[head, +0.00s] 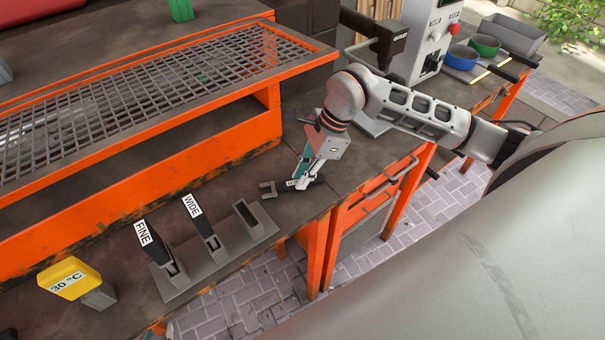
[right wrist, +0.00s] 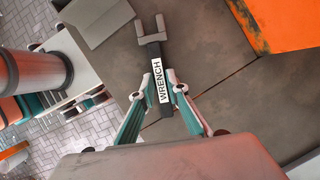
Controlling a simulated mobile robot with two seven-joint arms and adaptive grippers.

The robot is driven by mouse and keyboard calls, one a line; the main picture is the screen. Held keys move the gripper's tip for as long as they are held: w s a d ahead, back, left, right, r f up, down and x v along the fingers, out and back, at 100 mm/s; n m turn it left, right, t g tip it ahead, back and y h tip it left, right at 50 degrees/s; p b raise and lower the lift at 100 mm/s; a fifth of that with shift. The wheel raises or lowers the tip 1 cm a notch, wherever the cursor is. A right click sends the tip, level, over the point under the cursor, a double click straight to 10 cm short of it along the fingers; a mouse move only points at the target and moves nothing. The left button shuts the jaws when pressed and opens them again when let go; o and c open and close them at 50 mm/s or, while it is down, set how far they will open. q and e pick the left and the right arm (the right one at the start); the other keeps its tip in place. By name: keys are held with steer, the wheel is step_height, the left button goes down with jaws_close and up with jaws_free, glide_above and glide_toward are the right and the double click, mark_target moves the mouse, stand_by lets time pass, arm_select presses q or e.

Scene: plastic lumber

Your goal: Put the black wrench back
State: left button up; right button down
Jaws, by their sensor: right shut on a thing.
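The black wrench (head: 268,189) has a grey open jaw and a white WRENCH label, seen clearly in the right wrist view (right wrist: 158,78). My right gripper (head: 301,182) is shut on its handle, with a fingertip on each side of the label (right wrist: 159,93). The jaw points left in the head view. The wrench is low over the dark bench top; I cannot tell whether it touches. A grey rack (head: 208,268) stands left of it. Its right-hand slot (head: 247,220) is empty; the other two hold tools labelled FINE (head: 146,241) and WIDE (head: 197,212). My left gripper is not in view.
An orange frame with a mesh shelf (head: 150,90) rises behind the bench. A yellow 30 °C block (head: 69,278) stands left of the rack. A grey machine (head: 425,40) and blue (head: 461,57) and green (head: 485,45) pots stand at the back right. The bench between wrench and rack is clear.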

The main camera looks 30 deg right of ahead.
arm_select(q)
steer(key=shift+f, duration=0.15)
arm_select(e)
steer(key=c, duration=2.1)
jaws_free()
steer(key=shift+f, duration=0.1)
arm_select(q)
steer(key=shift+s+d, duration=0.1)
steer(key=shift+d, duration=0.15)
arm_select(e)
steer(key=shift+o, duration=0.6)
steer(key=shift+d+r, duration=0.15)
steer(key=shift+r, duration=0.3)
arm_select(q)
steer(key=shift+d+b, duration=0.25)
steer(key=shift+b, duration=0.3)
arm_select(e)
steer(key=v, duration=1.1)
arm_select(q)
steer(key=shift+f, duration=0.1)
arm_select(e)
steer(key=shift+d+r, duration=0.1)
steer(key=shift+r, duration=0.05)
